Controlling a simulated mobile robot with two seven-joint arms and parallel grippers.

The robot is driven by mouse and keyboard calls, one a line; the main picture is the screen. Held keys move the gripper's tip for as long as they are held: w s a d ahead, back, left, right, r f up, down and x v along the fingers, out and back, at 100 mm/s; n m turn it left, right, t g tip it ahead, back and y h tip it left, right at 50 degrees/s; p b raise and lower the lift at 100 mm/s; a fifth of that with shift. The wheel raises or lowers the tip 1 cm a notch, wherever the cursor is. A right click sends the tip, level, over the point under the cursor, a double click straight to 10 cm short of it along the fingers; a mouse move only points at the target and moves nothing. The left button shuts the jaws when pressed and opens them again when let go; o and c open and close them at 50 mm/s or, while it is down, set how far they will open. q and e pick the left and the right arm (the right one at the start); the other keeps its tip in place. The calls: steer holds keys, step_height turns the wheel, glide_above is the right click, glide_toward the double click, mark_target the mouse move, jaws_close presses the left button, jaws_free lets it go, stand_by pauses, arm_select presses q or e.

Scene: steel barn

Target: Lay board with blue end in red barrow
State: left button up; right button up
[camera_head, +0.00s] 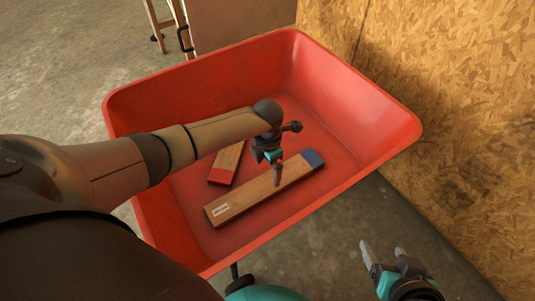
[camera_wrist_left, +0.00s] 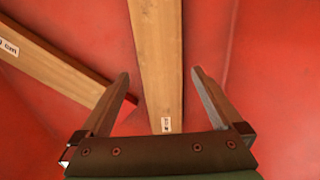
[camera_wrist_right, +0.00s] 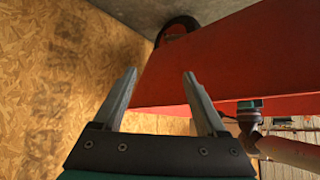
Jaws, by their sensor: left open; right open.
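The board with the blue end (camera_head: 258,191) lies flat in the red barrow (camera_head: 345,100), its blue end toward the right and a white label near its other end. My left gripper (camera_head: 278,180) is inside the barrow, open, and appears over this board near the blue end.
A red-ended board (camera_head: 224,166) lies in the barrow, partly hidden by my left arm. A chipboard wall (camera_head: 460,110) stands close on the right. A wooden stand (camera_head: 165,22) is at the back left. Bare floor (camera_head: 60,70) lies left of the barrow.

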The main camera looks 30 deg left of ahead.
arm_select(q)
steer(key=shift+r+p, duration=1.35)
steer(key=shift+r, duration=1.2)
arm_select(e)
steer(key=shift+s+d+f+m+g+h, duration=0.1)
steer(key=shift+s+d+f+g+h, duration=0.15)
steer(key=shift+s+d+g, duration=0.4)
steer(key=shift+s+d+f+m+g+h, duration=0.1)
steer(key=shift+s+d+f+g+h, duration=0.2)
steer(key=shift+s+d+g, duration=0.35)
steer(key=shift+s+d+f+m+g+h, duration=0.1)
steer(key=shift+s+d+g+h, duration=0.25)
steer(key=shift+s+d+g, duration=0.3)
steer(key=shift+w+d, duration=0.1)
steer(key=shift+w, duration=0.05)
